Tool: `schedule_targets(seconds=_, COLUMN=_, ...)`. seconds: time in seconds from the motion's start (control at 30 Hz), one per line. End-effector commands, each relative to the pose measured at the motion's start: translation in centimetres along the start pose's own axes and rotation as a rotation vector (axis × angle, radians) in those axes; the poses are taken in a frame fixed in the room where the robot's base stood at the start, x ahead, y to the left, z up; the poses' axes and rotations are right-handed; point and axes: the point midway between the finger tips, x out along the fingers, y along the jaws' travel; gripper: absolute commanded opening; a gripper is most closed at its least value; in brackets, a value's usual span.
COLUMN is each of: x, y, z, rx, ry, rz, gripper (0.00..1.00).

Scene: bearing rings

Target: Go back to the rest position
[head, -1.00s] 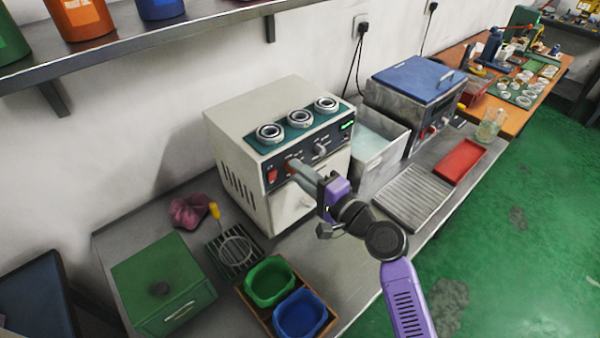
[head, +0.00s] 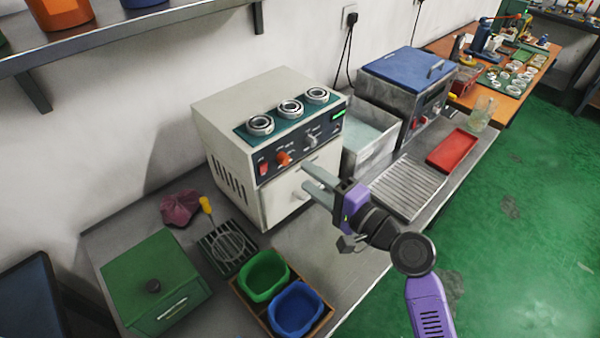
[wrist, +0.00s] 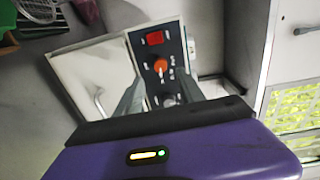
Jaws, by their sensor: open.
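My gripper (head: 318,182) is open and empty. It is in front of the cream machine (head: 230,160), apart from its front panel, near the knobs and the white door handle. In the wrist view the two grey fingers (wrist: 158,100) point at the panel, with the red switch (wrist: 155,38) and the orange knob (wrist: 160,66) beyond them. Three bearing rings (head: 290,108) sit in a row on the teal strip on top of the machine. A green light shows on its panel.
On the bench are a green box (head: 150,275), green bin (head: 263,272), blue bin (head: 298,310), wire rack (head: 228,248), pink cloth (head: 180,208), red tray (head: 455,150), ribbed drain tray (head: 408,190) and a blue-lidded bath (head: 408,75). A shelf (head: 130,38) overhangs the left. Green floor is clear at right.

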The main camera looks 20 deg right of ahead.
Motion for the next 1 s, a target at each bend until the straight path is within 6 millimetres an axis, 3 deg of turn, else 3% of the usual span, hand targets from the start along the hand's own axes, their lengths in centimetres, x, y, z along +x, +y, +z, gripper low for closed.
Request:
schedule_targets(seconds=0.2, x=-1.3, y=0.0, z=0.0, rx=0.000, ry=0.000, rz=0.000, gripper=0.46)
schedule_targets(seconds=0.73, x=-1.3, y=-0.1, z=-0.1, rx=-0.017, ry=0.006, rz=-0.004, gripper=0.46)
schedule_targets(seconds=0.9, x=-1.7, y=-1.7, z=-2.9, rx=-0.207, ry=0.135, rz=-0.026, gripper=0.46)
schedule_targets(seconds=1.0, x=-3.7, y=-1.3, z=-3.7, rx=-0.376, ry=0.233, rz=0.003, gripper=0.46)
